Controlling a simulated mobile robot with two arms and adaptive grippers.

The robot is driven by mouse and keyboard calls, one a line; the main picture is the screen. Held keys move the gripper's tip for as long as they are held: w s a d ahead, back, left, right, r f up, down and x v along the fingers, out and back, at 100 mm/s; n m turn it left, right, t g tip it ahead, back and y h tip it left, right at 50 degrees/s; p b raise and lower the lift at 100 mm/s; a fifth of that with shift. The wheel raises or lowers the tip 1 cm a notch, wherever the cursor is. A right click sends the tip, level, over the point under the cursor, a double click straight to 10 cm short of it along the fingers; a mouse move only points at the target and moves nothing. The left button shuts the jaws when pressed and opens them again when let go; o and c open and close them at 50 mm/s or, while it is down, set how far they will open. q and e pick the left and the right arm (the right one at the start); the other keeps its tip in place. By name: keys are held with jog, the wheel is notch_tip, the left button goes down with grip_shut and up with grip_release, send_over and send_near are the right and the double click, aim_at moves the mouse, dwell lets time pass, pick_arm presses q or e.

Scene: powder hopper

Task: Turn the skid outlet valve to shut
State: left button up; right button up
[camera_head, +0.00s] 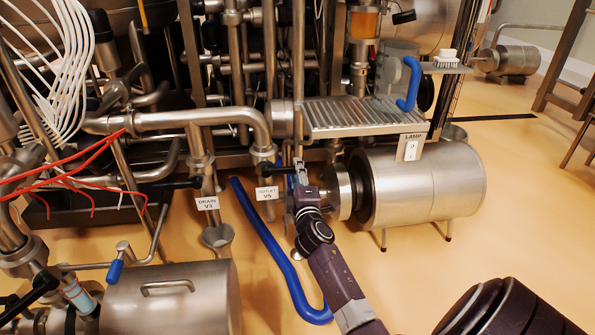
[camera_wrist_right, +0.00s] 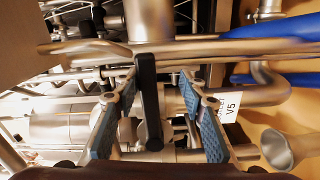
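The outlet valve has a tag reading OUTLET V5 (camera_head: 267,193); part of the tag also shows in the right wrist view (camera_wrist_right: 229,109). Its black lever handle (camera_wrist_right: 150,102) stands upright in the wrist picture, and in the head view a black lever (camera_head: 283,176) shows just above the tag. My right gripper (camera_head: 301,172) reaches up to the valve beside the tag. In the wrist view its two blue-padded fingers (camera_wrist_right: 157,85) are spread, one on each side of the handle, with gaps showing. The valve body is partly hidden by my gripper. My left gripper is out of view.
A DRAIN V3 tag (camera_head: 207,203) and its lever are to the left. A blue hose (camera_head: 270,245) runs on the floor left of my right arm. A steel motor housing (camera_head: 425,185) stands close on the right, below a ribbed shelf (camera_head: 350,115). Red and white cables hang at left.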

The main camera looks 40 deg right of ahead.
jog(key=shift+s+f, duration=0.1)
jog(key=v, duration=1.2)
dwell(0.7)
